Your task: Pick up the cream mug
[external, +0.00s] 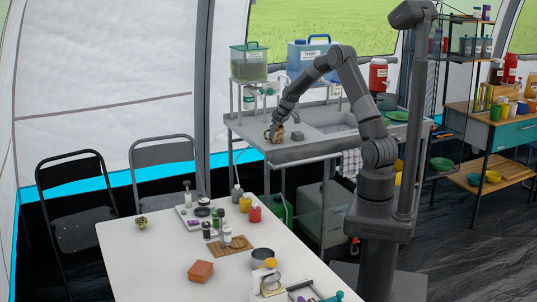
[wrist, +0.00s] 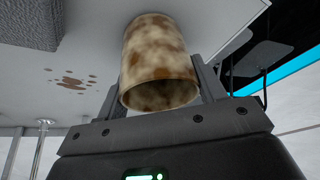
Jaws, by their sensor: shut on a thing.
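The cream mug (wrist: 158,58) has brown mottled patches and lies between the two fingers of my gripper (wrist: 162,88) in the wrist view. Its open rim faces the wrist camera. In the external view the mug (external: 275,135) is small, at the left part of the grey sink stand's top (external: 258,122). My gripper (external: 276,127) reaches it from above and is shut on it. I cannot tell whether the mug touches the surface. Its handle is not visible in the wrist view.
A grey block (external: 297,136) sits just right of the mug; it also shows in the wrist view (wrist: 35,22). Brown spots (wrist: 72,82) mark the surface nearby. Green (external: 249,62) and blue (external: 308,54) water containers stand on the raised rack behind. The white table (external: 140,262) in front holds several items.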

